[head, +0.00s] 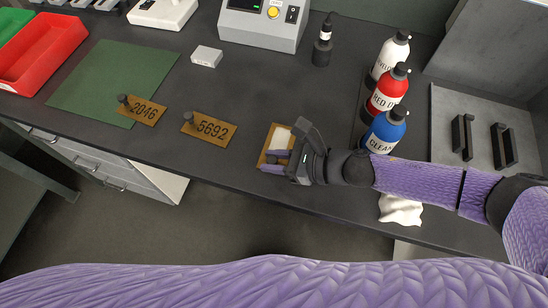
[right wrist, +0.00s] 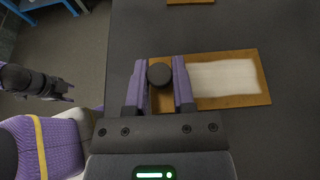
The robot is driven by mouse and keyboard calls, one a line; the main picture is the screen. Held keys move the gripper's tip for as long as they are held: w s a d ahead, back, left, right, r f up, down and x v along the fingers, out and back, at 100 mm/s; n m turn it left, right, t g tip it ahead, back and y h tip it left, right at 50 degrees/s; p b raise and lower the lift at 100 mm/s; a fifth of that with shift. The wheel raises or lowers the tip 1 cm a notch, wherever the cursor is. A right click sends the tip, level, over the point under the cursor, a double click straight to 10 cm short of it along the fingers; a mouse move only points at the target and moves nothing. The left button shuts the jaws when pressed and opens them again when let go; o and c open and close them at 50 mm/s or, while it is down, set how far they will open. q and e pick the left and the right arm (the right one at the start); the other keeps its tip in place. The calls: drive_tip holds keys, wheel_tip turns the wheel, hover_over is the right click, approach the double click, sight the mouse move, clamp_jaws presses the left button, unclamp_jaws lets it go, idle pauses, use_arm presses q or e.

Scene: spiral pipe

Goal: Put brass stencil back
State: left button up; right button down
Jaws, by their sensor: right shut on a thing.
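A brass plate (right wrist: 265,78) with a large white patch and a dark round knob (right wrist: 160,74) lies flat under my right gripper (right wrist: 159,85). Its fingers are shut on the knob. In the head view this plate (head: 267,150) is at the middle of the bench, partly hidden by the right gripper (head: 279,160). I cannot tell whether it touches the bench. Two more brass stencils with knobs lie to the left, "5692" (head: 212,130) and "2046" (head: 146,112). My left gripper (right wrist: 62,92) shows small at the left of the right wrist view; its jaws are unclear.
A green mat (head: 105,80) and a red tray (head: 42,55) are at the left. A white block (head: 207,57) and a grey device (head: 262,25) stand behind. Bottles (head: 385,128) stand right, near my right arm. A white cloth (head: 402,210) lies at the front edge.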

drive_tip(key=shift+c, duration=2.3)
unclamp_jaws()
drive_tip(key=shift+f, duration=0.1)
drive_tip(key=shift+r, duration=0.2)
drive_tip(key=p+v, duration=0.1)
drive_tip(key=v, duration=1.1)
